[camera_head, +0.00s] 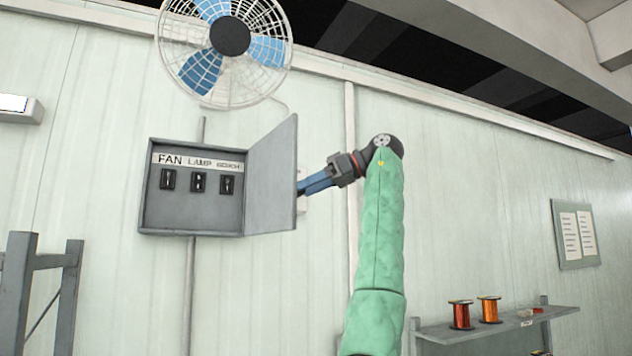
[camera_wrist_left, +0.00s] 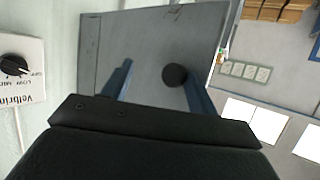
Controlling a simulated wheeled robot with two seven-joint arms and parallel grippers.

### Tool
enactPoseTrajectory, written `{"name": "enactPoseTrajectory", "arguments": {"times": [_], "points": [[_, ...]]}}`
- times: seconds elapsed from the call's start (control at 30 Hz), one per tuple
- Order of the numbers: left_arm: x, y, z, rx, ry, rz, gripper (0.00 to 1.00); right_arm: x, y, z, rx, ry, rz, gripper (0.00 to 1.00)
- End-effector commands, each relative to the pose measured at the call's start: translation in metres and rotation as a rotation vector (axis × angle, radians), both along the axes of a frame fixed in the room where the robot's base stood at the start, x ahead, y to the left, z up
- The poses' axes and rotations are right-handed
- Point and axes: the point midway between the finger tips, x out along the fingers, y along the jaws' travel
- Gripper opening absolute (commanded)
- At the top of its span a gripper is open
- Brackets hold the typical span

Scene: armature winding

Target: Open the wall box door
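The grey wall box (camera_head: 193,228) hangs on the wall in the head view, its front uncovered. It shows a FAN / LAMP label strip and three black switches (camera_head: 198,182). Its door (camera_head: 272,178) stands swung out to the right. My left gripper (camera_head: 302,188) is at the door's outer edge, its fingertips partly hidden behind the door. In the left wrist view the gripper (camera_wrist_left: 157,68) has its blue fingers apart before the grey door panel (camera_wrist_left: 145,40). A round black knob (camera_wrist_left: 175,75) shows between them, close to the right finger; contact cannot be told. My right gripper is not seen.
A caged fan (camera_head: 230,38) is mounted above the box. A dial plate (camera_wrist_left: 20,85) is on the wall in the wrist view. A shelf (camera_head: 450,333) with wire spools (camera_head: 489,309) is at lower right. A grey frame (camera_head: 18,290) stands at lower left.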

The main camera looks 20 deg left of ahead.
Motion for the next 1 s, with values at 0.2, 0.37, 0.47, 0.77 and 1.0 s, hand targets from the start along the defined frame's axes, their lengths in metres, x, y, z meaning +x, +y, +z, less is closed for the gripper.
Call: {"name": "enactPoseTrajectory", "arguments": {"times": [0.2, 0.37, 0.47, 0.77, 1.0], "points": [[0.003, 0.003, -0.003, -0.004, 0.004, -0.003, 0.49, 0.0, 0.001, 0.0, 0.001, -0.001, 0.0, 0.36], [0.002, 0.002, -0.001, -0.001, 0.003, -0.003, 0.49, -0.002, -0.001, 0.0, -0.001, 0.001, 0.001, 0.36], [0.002, 0.002, -0.001, 0.0, 0.002, -0.003, 0.49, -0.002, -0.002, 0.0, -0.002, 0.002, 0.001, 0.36], [0.001, 0.001, 0.002, 0.001, 0.0, -0.004, 0.49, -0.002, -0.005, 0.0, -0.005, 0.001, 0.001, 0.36], [0.003, -0.018, 0.008, 0.001, -0.001, -0.006, 0.49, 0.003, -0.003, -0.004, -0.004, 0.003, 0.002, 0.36]]}}
